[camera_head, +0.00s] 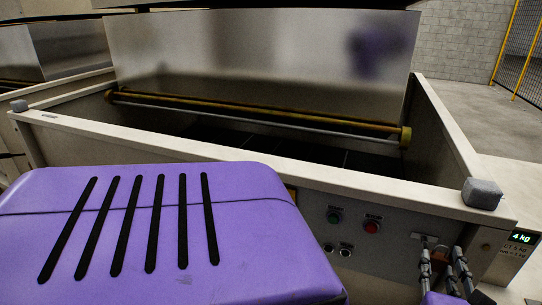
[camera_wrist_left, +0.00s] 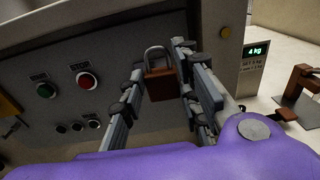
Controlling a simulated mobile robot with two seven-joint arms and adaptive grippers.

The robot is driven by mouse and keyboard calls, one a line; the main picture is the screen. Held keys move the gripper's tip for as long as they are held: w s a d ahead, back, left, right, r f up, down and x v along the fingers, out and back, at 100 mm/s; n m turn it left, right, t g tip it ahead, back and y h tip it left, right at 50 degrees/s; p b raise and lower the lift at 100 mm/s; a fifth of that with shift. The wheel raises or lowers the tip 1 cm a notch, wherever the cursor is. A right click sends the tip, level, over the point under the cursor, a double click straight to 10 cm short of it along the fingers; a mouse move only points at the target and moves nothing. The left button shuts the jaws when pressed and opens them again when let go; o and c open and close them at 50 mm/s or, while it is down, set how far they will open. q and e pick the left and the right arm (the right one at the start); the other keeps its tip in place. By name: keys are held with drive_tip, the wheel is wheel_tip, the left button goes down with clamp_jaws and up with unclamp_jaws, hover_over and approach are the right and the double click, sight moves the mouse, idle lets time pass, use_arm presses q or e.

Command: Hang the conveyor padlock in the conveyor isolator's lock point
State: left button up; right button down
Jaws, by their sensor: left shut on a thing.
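The padlock (camera_wrist_left: 160,86) has a red-brown body and a grey shackle pointing up. In the left wrist view it sits between the fingers of my left gripper (camera_wrist_left: 162,88), which is shut on it. In the head view my left gripper (camera_head: 444,268) is in front of the right end of the panel, and the padlock cannot be made out clearly there. A pale fitting (camera_head: 428,241) on the panel just behind the fingertips may be the isolator. Its lock point is hidden or too small to tell, so I cannot see whether the shackle touches it. My right gripper is not in view.
The control panel has a green button (camera_head: 334,218) and a red button (camera_head: 372,226), also in the left wrist view (camera_wrist_left: 87,82). A scale display (camera_head: 522,238) reading 4 kg is at the right. A grey corner block (camera_head: 482,193) tops the hopper frame (camera_head: 300,175).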

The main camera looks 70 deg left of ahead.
use_arm(q)
drive_tip(key=shift+g+h, duration=0.4)
drive_tip(key=shift+g, duration=0.1)
drive_tip(key=s+f, duration=0.1)
drive_tip(key=f, duration=0.1)
drive_tip(key=s+f, duration=0.1)
drive_tip(key=shift+s+d+f, duration=0.1)
drive_tip(key=shift+d+f, duration=0.1)
drive_tip(key=shift+f, duration=0.2)
drive_tip(key=shift+r+p+x, duration=0.2)
drive_tip(key=shift+p+x, duration=0.15)
drive_tip(key=shift+x, duration=1.05)
clamp_jaws()
drive_tip(key=shift+a+f, duration=0.1)
drive_tip(key=shift+a, duration=0.25)
